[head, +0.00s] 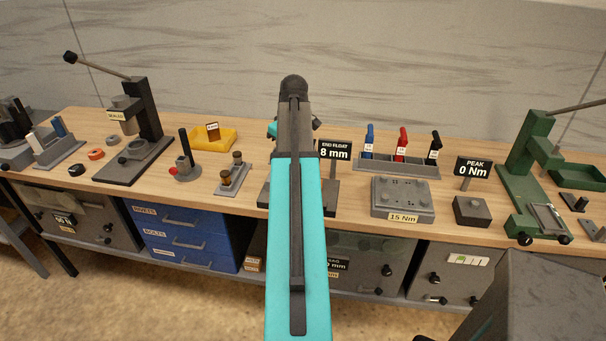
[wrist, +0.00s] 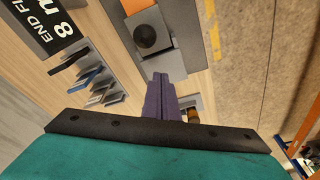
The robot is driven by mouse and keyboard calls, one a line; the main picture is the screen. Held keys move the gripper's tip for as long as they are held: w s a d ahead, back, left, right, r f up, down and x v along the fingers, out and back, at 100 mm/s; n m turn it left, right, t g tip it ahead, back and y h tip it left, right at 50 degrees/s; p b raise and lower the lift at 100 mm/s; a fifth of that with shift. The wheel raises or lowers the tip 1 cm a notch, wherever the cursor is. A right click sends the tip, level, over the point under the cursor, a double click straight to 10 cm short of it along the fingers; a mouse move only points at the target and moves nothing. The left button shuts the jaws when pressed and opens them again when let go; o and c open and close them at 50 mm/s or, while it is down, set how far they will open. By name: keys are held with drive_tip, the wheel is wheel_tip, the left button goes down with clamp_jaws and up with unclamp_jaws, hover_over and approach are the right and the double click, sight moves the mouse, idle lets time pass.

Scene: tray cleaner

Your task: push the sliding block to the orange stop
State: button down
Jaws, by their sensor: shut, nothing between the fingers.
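In the wrist view, a dark block with a round black knob (wrist: 146,34) sits on a grey base (wrist: 164,64); it appears to be the sliding block. An orange piece (wrist: 136,5), apparently the stop, shows at the top edge just beyond the block, close to it; whether they touch I cannot tell. My gripper (wrist: 161,82) is shut and empty, its purple fingers over the near end of the base, a short way from the block. I cannot tell their height or any contact. In the head view my teal arm hides the block, the stop and my gripper.
An END FLOAT sign (head: 334,151) reading 8 mm stands behind the base; it also shows in the wrist view (wrist: 54,30). To its right are a rack of coloured tools (head: 398,166) and a 15 Nm plate (head: 402,198). Left is a stand with brown-topped pegs (head: 232,176).

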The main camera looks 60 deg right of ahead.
drive_tip(key=shift+s+b+x, duration=0.15)
drive_tip(key=shift+b+x, duration=0.1)
drive_tip(key=shift+x, duration=0.55)
drive_tip(key=shift+s+b+x, duration=0.15)
drive_tip(key=shift+b+x, duration=0.05)
drive_tip(key=shift+x, duration=0.55)
drive_tip(key=shift+a+f, duration=0.1)
drive_tip(key=shift+f, duration=0.05)
drive_tip(key=shift+s+d, duration=0.3)
drive_tip(key=shift+s, duration=0.6)
drive_tip(key=shift+s+d, duration=0.25)
drive_tip(key=shift+s, duration=0.65)
idle(1.5)
drive_tip(key=shift+w+a+p, duration=0.15)
drive_tip(key=shift+w+p, duration=0.15)
drive_tip(key=shift+w, duration=0.05)
drive_tip(key=shift+w+a, duration=0.15)
drive_tip(key=shift+w, duration=0.45)
drive_tip(key=shift+w, duration=0.1)
drive_tip(key=w+p+v, duration=0.1)
drive_tip(key=p+v, duration=0.4)
drive_tip(key=v, duration=0.3)
drive_tip(key=shift+w, duration=0.35)
idle(0.5)
